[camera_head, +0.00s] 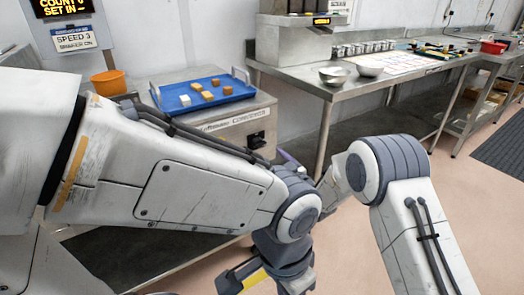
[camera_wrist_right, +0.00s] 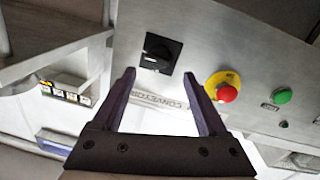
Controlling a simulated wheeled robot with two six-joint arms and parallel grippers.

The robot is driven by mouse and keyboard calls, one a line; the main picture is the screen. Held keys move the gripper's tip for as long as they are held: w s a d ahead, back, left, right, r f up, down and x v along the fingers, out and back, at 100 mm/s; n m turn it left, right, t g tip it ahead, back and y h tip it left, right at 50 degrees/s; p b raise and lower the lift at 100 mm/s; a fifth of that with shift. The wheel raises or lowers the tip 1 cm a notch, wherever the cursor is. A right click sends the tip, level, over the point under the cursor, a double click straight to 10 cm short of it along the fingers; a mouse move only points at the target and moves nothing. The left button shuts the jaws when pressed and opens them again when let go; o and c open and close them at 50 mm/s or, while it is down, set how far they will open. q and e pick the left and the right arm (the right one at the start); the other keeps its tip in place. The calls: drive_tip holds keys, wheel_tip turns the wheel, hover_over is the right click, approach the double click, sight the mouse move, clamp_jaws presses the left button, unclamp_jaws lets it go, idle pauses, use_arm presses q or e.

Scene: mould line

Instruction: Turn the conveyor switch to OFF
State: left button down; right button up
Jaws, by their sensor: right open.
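The conveyor switch (camera_wrist_right: 158,54) is a black square plate with a dark rotary knob on a grey metal panel, seen in the right wrist view. Its setting is too small to read. A CONVEYOR label (camera_wrist_right: 160,101) shows upside down below it. My right gripper (camera_wrist_right: 160,84) is open and empty, its two purple fingers pointing at the panel on either side of the label, apart from the knob. In the head view the switch (camera_head: 257,140) is a small dark patch on the cabinet front; my left arm hides most of the right gripper. My left gripper does not show.
A red stop button (camera_wrist_right: 228,93) on a yellow plate and a green button (camera_wrist_right: 282,97) sit on the same panel. A blue tray (camera_head: 165,98) with several small blocks and an orange bucket (camera_head: 109,83) stand above. A steel table (camera_head: 345,88) with bowls is behind.

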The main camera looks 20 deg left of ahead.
sight(260, 144)
drive_tip(key=x, duration=0.7)
drive_tip(key=shift+b, duration=0.3)
drive_tip(key=shift+w, duration=0.1)
drive_tip(key=shift+f, duration=0.1)
drive_tip(key=c, duration=1.2)
drive_tip(key=shift+a, duration=0.1)
